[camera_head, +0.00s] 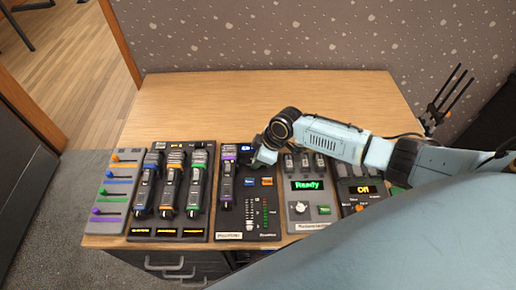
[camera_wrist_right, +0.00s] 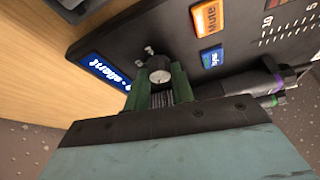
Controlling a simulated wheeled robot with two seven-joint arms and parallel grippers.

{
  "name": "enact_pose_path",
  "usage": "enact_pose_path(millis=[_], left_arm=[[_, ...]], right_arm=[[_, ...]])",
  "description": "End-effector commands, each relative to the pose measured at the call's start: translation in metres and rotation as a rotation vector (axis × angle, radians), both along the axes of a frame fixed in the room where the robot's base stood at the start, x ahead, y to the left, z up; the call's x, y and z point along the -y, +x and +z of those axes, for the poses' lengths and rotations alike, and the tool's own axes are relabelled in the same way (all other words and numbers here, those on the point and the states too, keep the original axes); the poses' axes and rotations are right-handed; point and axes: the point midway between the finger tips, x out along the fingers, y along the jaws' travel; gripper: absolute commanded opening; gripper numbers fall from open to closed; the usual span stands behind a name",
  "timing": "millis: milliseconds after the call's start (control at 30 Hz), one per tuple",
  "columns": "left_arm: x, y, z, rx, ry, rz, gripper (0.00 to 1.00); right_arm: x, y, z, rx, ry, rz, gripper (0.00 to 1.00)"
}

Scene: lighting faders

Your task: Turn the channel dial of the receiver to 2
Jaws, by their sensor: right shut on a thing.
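The receiver (camera_head: 261,222) is a dark panel on the desk, with a lit blue display (camera_head: 246,147), an orange mute button, a blue button and a level meter. In the right wrist view its display (camera_wrist_right: 104,72) shows white text that I cannot read clearly. The channel dial (camera_wrist_right: 159,74) is a small round knob with a pale face; its setting is not readable. My right gripper (camera_head: 262,158) is over the upper part of the receiver. In the wrist view its green fingers (camera_wrist_right: 159,88) are shut on the dial, one on each side. My left gripper is not in view.
A slider panel (camera_head: 112,190) is at the far left. A panel reading "Ready" (camera_head: 307,184) is at right. The desk behind (camera_head: 220,105) is clear.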

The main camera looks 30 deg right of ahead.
Motion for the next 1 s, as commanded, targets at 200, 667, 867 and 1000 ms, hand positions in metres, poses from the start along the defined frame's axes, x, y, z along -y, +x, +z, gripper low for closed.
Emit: enact_pose_path(millis=[200,667,867,1000], left_arm=[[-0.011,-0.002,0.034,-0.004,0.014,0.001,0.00],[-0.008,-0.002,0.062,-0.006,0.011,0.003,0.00],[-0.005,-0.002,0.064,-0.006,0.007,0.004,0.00],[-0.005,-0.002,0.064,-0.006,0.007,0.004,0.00]], right_arm=[[-0.003,-0.002,0.004,-0.004,0.002,-0.183,0.02],[-0.003,-0.002,0.001,-0.002,0.001,-0.407,0.02],[-0.003,-0.002,0.000,-0.001,0.000,-0.433,0.02],[-0.003,-0.002,0.000,-0.001,0.000,-0.435,0.02]])
